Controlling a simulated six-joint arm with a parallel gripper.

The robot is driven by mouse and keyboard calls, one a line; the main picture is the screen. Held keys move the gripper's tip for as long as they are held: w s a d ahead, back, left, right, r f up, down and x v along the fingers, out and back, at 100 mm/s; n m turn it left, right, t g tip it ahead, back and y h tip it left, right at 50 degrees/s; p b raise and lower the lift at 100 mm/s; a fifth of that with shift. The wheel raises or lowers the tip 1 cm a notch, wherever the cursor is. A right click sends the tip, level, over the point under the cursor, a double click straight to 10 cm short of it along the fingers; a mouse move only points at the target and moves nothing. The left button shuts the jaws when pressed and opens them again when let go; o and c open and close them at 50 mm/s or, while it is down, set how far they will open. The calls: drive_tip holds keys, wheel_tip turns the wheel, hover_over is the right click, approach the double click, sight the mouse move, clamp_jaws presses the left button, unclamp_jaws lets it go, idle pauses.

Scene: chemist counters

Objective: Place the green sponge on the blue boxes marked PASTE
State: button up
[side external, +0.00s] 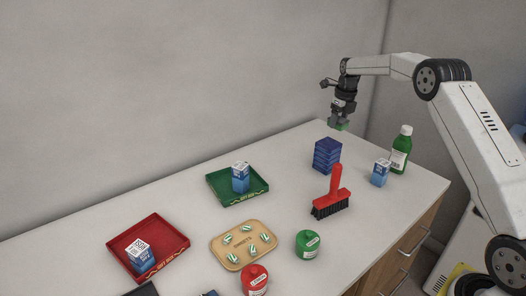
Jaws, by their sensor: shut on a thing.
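The green sponge (342,127) shows as a small green patch between the fingers of my gripper (338,121), which is shut on it. The fingers hide most of the sponge. My gripper points down and holds it in the air near the back right of the counter. The stack of dark blue boxes (327,155) stands on the counter, lower in the picture and slightly left of the gripper. Its top looks bare. The lettering on the boxes is too small to read. A visible gap separates the sponge from the stack in this view.
Right of the stack stand a blue-white carton (380,173) and a green bottle (401,150). Further left are a green tray (222,188), a red tray (172,233), a tan sweets tray (222,250), and green (308,244) and red (254,280) pots.

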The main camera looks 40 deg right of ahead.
sight(328, 142)
drive_tip(key=shift+w+d+f, duration=0.2)
drive_tip(key=shift+w+f, duration=0.35)
drive_tip(key=shift+f, duration=0.1)
drive_tip(key=shift+w+d+f, duration=0.25)
drive_tip(key=shift+w+f, duration=0.25)
drive_tip(key=shift+f, duration=0.2)
drive_tip(key=shift+w+d+f, duration=0.2)
drive_tip(key=shift+w+f, duration=0.35)
drive_tip(key=shift+f, duration=0.1)
drive_tip(key=shift+w+d+f, duration=0.1)
drive_tip(key=shift+w+f, duration=0.2)
drive_tip(key=shift+f, duration=1.65)
drive_tip(key=shift+f, duration=0.1)
drive_tip(key=o, duration=1.2)
drive_tip(key=r, duration=0.4)
drive_tip(key=s+r, duration=0.1)
drive_tip(key=r, duration=0.7)
drive_tip(key=shift+s+r, duration=0.1)
drive_tip(key=shift+s, duration=0.15)
